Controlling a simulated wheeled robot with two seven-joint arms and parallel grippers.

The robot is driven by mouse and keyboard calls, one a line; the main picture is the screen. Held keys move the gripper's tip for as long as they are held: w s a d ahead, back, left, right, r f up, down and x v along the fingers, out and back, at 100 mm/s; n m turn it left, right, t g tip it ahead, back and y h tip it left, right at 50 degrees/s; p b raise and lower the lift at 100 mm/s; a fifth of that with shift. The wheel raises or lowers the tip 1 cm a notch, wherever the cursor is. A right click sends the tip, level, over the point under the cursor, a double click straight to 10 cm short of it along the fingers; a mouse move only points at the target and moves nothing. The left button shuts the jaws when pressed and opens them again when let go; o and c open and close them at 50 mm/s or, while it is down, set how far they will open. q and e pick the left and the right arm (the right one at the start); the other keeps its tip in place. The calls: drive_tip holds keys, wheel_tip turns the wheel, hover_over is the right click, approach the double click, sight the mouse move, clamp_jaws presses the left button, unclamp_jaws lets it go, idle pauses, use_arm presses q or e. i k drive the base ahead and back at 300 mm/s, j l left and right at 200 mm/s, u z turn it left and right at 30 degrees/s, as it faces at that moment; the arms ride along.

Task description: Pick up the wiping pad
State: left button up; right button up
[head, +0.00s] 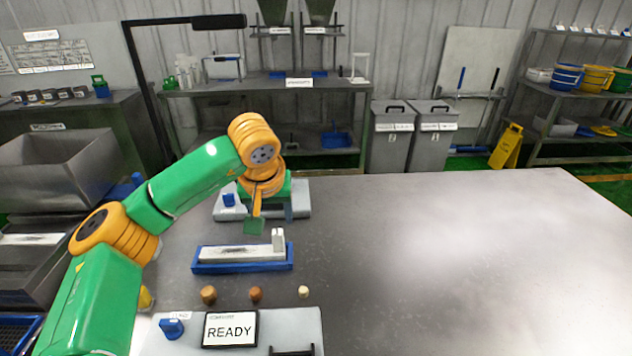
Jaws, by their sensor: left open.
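My left gripper (274,211) is open over the far left part of the table, at the end of my green and orange arm. Its wrist hides much of the jaws. A small flat green piece (254,228) shows just below and left of the jaws. It may be the wiping pad, but I cannot tell for sure, nor whether it touches the gripper. A blue tray (205,268) holding a long pale block with an upright end (278,240) lies nearer on the table. My right gripper is not in view.
A grey plate (304,186) with a small blue part (229,200) is behind the wrist. Several small brown and cream pegs (256,293) stand in front of the tray, near a READY sign (230,330). The right side of the metal table (470,260) is clear.

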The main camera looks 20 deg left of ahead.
sight(146, 303)
drive_tip(key=k, duration=1.5)
